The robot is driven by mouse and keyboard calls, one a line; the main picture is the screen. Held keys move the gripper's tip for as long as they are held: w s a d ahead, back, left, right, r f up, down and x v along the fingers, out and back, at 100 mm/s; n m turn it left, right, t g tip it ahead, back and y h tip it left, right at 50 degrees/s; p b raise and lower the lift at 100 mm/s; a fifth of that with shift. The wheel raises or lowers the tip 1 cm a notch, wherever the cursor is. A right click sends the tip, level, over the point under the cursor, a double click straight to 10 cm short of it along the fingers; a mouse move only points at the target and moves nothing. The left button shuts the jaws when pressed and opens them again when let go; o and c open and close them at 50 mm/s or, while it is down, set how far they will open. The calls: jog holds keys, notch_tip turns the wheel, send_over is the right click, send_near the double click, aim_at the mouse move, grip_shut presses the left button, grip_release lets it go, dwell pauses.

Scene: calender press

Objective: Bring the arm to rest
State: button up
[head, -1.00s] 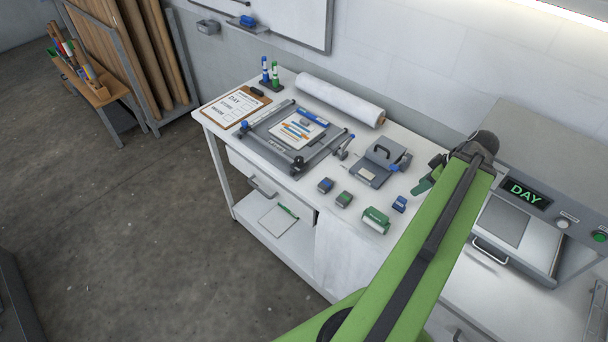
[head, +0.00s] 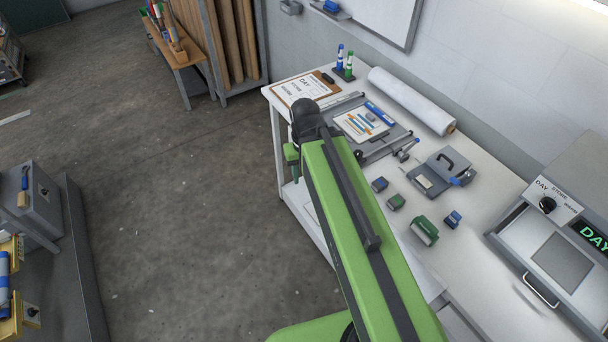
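My green arm (head: 350,220) stretches up from the bottom of the head view to a dark wrist joint (head: 308,118). A small green part of my gripper (head: 292,155) hangs below that joint, beside the left edge of the white workbench (head: 480,235). The arm hides most of the gripper, so its fingers and anything between them cannot be made out.
The bench holds a clipboard (head: 305,88), a paper roll (head: 410,100), a hole punch (head: 438,174) and small blue and green blocks. The press (head: 560,250) stands at right, a grey cabinet (head: 40,205) at left. Open floor (head: 190,200) lies between.

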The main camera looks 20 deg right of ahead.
notch_tip(320, 180, down, 10)
jog(key=b, duration=0.9)
jog(key=shift+s+a+r+b, duration=0.2)
jog(key=shift+s+b, duration=0.1)
